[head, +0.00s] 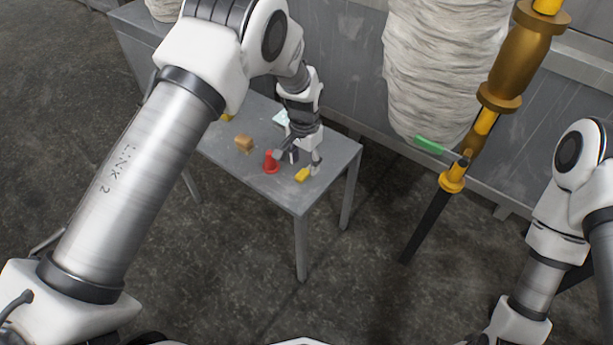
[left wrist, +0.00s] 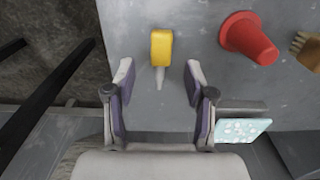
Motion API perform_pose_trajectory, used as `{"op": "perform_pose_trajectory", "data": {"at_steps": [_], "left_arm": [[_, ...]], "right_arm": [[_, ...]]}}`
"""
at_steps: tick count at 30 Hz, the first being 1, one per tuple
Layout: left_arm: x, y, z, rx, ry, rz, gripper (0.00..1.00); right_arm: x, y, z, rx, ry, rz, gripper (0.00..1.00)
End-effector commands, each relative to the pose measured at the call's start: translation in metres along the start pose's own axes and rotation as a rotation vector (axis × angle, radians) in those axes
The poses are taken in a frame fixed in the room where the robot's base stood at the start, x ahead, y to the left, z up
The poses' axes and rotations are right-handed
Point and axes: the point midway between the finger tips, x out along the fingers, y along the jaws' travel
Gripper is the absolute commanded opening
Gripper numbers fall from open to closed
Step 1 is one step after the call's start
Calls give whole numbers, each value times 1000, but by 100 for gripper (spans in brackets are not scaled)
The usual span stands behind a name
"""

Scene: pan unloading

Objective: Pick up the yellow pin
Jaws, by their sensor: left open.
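The yellow pin (head: 303,174) lies on the grey table near its front right corner. In the left wrist view the yellow pin (left wrist: 161,48) has a thick yellow body, and a thin pale tip pointing down the picture toward my gripper. My left gripper (head: 299,160) is open and empty, close to the pin in the head view. In the left wrist view its fingers (left wrist: 160,84) stand on either side of the line of the pin's tip, with the yellow body beyond the fingertips. My right gripper is out of view.
A brown block-like thing (head: 244,143) and a pale blue speckled piece (left wrist: 243,130) are also on the table. A yellow and brown pole (head: 514,60) and a wrapped white bundle (head: 440,70) are right of the table.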

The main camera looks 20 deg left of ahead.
Motion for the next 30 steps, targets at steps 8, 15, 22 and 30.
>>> {"op": "perform_pose_trajectory", "data": {"at_steps": [8, 15, 22, 30], "left_arm": [[32, -1, 1, -1, 0, 0, 54], [32, 0, 1, -1, -1, 0, 5], [32, 0, 1, -1, -1, 0, 0], [25, 0, 1, -1, -1, 0, 0]], "right_arm": [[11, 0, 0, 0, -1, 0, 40], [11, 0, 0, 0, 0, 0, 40], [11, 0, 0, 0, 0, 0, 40], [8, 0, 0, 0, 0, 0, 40]]}}
